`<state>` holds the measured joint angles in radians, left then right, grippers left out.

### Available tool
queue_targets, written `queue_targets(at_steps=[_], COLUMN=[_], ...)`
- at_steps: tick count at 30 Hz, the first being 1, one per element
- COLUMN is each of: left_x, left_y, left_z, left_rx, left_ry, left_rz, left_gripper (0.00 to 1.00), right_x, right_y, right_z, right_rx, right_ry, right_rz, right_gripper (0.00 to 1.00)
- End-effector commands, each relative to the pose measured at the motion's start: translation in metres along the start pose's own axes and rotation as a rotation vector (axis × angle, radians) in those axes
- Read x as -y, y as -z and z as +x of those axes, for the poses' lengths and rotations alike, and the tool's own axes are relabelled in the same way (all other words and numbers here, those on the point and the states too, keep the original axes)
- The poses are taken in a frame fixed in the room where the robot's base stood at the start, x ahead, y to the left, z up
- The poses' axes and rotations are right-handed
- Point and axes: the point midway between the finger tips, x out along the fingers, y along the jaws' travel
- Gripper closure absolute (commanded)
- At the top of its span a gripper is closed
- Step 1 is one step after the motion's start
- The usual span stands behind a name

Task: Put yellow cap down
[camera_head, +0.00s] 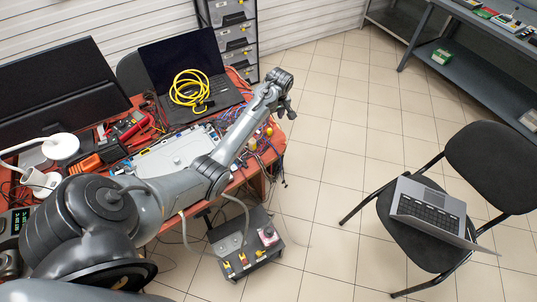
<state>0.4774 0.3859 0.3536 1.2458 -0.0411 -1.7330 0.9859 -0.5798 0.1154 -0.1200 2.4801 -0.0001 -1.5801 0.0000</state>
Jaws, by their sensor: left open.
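My left arm reaches from the lower left across the table. Its gripper (286,110) is beyond the table's right edge, over the tiled floor, open, with nothing visible between the fingers. A small yellow piece (269,131) shows at the table's right edge, just below and left of the gripper; I cannot tell whether it is the yellow cap. Small yellow parts (243,260) also sit on a low dark stand (262,217), with a pink item (268,235) beside them. These are too small to identify surely. My right gripper is not in view.
The red table (270,160) is crowded with cables, tools, a monitor (55,90) and a laptop (185,60) under a coiled yellow cable (190,90). A black chair (488,160) with a laptop (430,208) stands at right. Tiled floor (335,130) between is clear.

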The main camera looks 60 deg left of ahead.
Motion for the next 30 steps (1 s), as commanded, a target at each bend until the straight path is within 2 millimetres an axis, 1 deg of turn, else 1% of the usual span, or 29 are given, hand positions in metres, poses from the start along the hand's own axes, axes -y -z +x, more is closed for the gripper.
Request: queue_targets(at_steps=[1,2,5,6,8,9,11,12,14,15,18,21,24,27,30], left_x=[0.005,0.008,0.021,0.028,0.041,0.051,0.068,0.081,0.1,0.113,0.143,0.166,0.182,0.19,0.193], left_y=[-0.015,-0.024,-0.067,-0.089,-0.126,-0.151,-0.191,-0.217,-0.253,-0.276,-0.322,-0.353,-0.372,-0.382,-0.385], left_z=[0.007,0.01,0.021,0.025,0.029,0.029,0.028,0.025,0.017,0.01,-0.01,-0.031,-0.048,-0.057,-0.061], left_rx=[-0.022,-0.037,-0.089,-0.107,-0.129,-0.139,-0.147,-0.149,-0.148,-0.146,-0.139,-0.134,-0.133,-0.132,-0.132], left_ry=[0.003,0.003,-0.006,-0.012,-0.029,-0.043,-0.071,-0.094,-0.131,-0.16,-0.232,-0.295,-0.344,-0.372,-0.382], left_rz=[0.068,0.118,0.327,0.426,0.584,0.689,0.843,0.939,1.073,1.154,1.319,1.434,1.506,1.543,1.557], left_gripper=[0.5,0.5,0.5,0.5,0.5,0.5,0.5,0.5,0.5,0.5,0.5,0.5,0.5,0.5,0.5], right_x=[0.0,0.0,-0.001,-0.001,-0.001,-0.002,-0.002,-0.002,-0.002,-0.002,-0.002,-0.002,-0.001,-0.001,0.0], right_y=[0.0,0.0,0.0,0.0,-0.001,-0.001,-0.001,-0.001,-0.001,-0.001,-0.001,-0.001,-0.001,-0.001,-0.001], right_z=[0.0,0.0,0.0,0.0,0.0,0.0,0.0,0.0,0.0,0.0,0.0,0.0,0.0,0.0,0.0], right_rx=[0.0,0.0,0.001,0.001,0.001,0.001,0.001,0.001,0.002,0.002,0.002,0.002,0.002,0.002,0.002], right_ry=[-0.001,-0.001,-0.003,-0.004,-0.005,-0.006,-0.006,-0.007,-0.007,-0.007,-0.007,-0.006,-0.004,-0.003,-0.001], right_rz=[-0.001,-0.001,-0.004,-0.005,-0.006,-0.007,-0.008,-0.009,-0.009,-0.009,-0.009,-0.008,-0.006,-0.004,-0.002], right_gripper=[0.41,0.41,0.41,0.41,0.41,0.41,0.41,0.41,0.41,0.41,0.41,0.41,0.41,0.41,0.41])
